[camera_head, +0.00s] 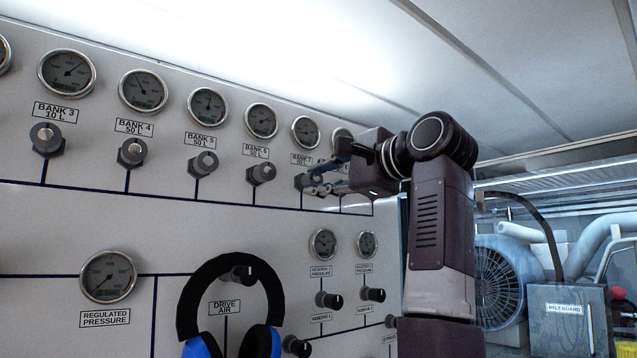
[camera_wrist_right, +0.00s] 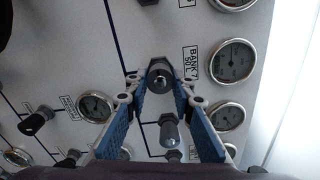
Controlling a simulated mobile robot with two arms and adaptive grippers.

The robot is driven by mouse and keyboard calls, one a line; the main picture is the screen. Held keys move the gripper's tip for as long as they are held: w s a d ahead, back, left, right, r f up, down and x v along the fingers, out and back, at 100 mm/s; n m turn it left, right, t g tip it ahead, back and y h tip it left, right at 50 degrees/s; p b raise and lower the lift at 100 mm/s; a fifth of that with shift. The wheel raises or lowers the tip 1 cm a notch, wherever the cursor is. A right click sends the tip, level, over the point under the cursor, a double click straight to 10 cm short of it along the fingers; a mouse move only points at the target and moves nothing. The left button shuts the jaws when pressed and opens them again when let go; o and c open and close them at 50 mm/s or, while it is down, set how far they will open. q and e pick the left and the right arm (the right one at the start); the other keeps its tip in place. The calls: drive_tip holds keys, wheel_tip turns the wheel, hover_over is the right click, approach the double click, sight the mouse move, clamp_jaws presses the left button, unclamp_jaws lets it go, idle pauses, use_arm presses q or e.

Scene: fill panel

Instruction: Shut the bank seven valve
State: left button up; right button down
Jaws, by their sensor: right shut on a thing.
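The bank seven valve is a dark knob (camera_head: 300,182) below the BANK 7 label on the white panel, partly covered by my fingers in the head view. In the right wrist view the bank seven valve (camera_wrist_right: 159,76) sits between the fingertips, beside its label (camera_wrist_right: 192,64). My right gripper (camera_head: 316,186) reaches it from the right and is shut on it. Its blue fingers (camera_wrist_right: 160,82) flank the knob in the wrist view. How far the valve is turned I cannot tell. My left gripper is not in view.
The bank six valve (camera_head: 261,174) is to the left. Another knob (camera_wrist_right: 170,131) lies between my fingers' bases in the wrist view. A headset (camera_head: 232,262) hangs below on the panel. A belt guard (camera_head: 568,318) and fan (camera_head: 503,275) stand at the right.

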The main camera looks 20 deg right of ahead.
drive_tip(key=m, duration=0.4)
drive_tip(key=shift+a+f+m, duration=0.1)
drive_tip(key=shift+f+m, duration=0.05)
drive_tip(key=shift+m, duration=0.15)
drive_tip(key=m, duration=0.4)
drive_tip(key=shift+m, duration=0.3)
drive_tip(key=m, duration=0.4)
drive_tip(key=shift+a+f, duration=0.1)
drive_tip(key=shift+f+m+p, duration=0.1)
drive_tip(key=shift+m+p, duration=0.75)
drive_tip(key=shift+m, duration=1.65)
drive_tip(key=c, duration=2)
unclamp_jaws()
drive_tip(key=shift+c, duration=0.2)
drive_tip(key=o, duration=0.4)
drive_tip(key=shift+s, duration=0.1)
